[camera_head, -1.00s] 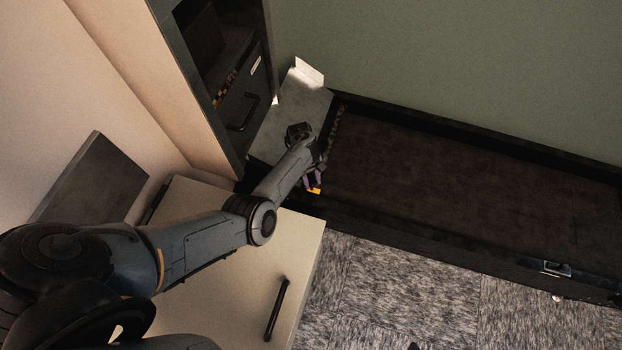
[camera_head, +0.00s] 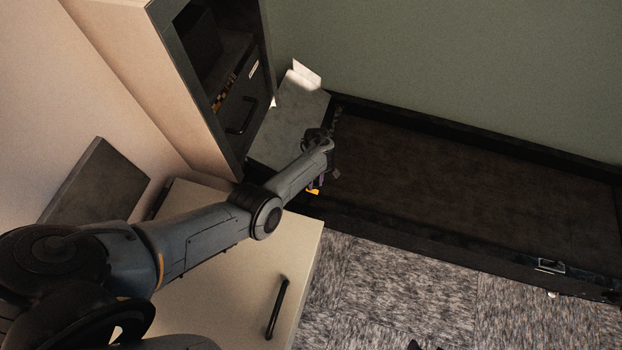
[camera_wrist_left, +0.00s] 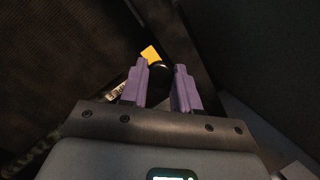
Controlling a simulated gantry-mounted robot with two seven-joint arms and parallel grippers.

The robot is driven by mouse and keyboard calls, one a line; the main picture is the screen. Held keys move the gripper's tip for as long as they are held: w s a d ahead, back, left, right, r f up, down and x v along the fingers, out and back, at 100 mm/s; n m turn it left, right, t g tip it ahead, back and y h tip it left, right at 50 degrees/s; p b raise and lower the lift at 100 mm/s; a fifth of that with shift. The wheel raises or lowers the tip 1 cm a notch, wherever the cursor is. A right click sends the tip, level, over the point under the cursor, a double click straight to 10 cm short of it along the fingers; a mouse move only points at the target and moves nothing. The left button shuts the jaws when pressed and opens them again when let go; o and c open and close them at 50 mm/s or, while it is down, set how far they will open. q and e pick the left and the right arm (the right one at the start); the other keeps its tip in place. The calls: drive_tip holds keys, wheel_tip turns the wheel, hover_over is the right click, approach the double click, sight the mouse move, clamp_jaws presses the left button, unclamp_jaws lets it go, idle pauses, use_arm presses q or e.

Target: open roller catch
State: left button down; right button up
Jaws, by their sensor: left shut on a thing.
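A small yellow piece (camera_head: 313,191) sits at the near left corner of the dark roller bed, and it also shows in the left wrist view (camera_wrist_left: 150,53). Beside it is a round black part (camera_wrist_left: 160,68), which I take for the catch. My left gripper (camera_head: 319,182) is down at this corner. In the left wrist view its two purple fingers (camera_wrist_left: 161,72) are shut on the black part, with a gap between them. The fingers hide some of the part. I do not clearly see my right gripper.
The long dark bed (camera_head: 470,180) runs to the right along the green wall, with raised edges. A grey panel (camera_head: 290,120) lies at its left end. A dark cabinet (camera_head: 240,100) with a handle stands left of that. A pale cabinet (camera_head: 230,290) is in front, below my arm.

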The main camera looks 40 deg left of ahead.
use_arm(q)
drive_tip(key=shift+w+d+g+y+b, duration=0.3)
drive_tip(key=shift+d+y+b, duration=0.15)
drive_tip(key=shift+y, duration=0.35)
drive_tip(key=shift+w+d+n+g+y+b, duration=0.25)
drive_tip(key=shift+d+y+b, duration=0.3)
drive_tip(key=shift+b, duration=0.3)
drive_tip(key=shift+w+d+n+g+y+b, duration=0.15)
drive_tip(key=shift+d+g+y+b, duration=0.2)
drive_tip(key=shift+y+b, duration=0.4)
drive_tip(key=shift+s, duration=0.1)
drive_tip(key=c, duration=0.8)
unclamp_jaws()
drive_tip(key=shift+r, duration=0.1)
